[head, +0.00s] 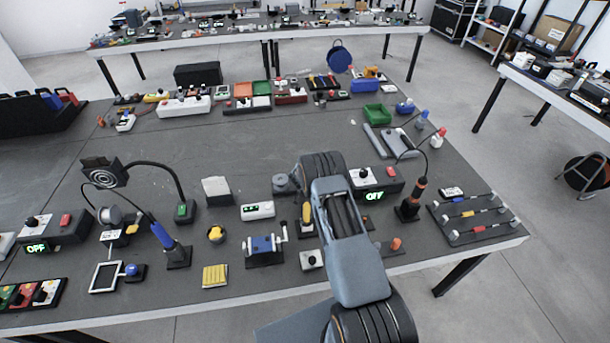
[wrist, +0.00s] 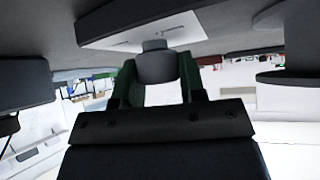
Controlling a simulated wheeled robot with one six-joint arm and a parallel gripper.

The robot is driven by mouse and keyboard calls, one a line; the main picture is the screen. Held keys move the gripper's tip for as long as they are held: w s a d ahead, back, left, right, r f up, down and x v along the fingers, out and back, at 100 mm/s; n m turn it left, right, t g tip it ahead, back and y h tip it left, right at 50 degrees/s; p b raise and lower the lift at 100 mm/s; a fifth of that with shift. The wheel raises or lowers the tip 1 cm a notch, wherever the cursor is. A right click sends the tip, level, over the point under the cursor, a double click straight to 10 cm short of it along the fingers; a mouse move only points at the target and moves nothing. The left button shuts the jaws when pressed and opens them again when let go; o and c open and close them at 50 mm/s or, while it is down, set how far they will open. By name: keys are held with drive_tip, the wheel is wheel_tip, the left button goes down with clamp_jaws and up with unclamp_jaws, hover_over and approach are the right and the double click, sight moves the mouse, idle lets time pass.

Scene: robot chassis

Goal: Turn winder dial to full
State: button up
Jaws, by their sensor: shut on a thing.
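In the wrist view, a short grey round knob (wrist: 153,46), which looks like the winder dial, stands out from a white plate (wrist: 110,39) on a dark base (wrist: 110,14). My gripper (wrist: 157,74) has its two green fingers shut on the knob, one on each side. The marks on the plate are too blurred to read, so the dial's setting cannot be told. In the head view my arm hides the gripper and the knob.
A grey spool-like thing (head: 281,184) stands left of my arm. A black box (head: 385,188) with a lit OFF display stands close on the right. A blue device (head: 264,245) and a yellow part (head: 307,212) lie nearby. The table is open at the back left.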

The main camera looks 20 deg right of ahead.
drive_tip(key=m, duration=0.1)
drive_tip(key=m+g+h, duration=0.1)
drive_tip(key=shift+w+a+r+m+h, duration=0.1)
drive_tip(key=shift+a+m+h, duration=0.05)
drive_tip(key=shift+m+h, duration=0.15)
drive_tip(key=shift+m+g+h+b, duration=0.4)
drive_tip(key=shift+m, duration=0.4)
drive_tip(key=shift+f+m+g+h+b, duration=0.3)
drive_tip(key=shift+m+g+b, duration=0.25)
drive_tip(key=shift+b, duration=0.2)
drive_tip(key=shift+r+m+g+h+b, duration=0.15)
drive_tip(key=shift+m+g+h+b, duration=0.25)
drive_tip(key=shift+m+b, duration=0.55)
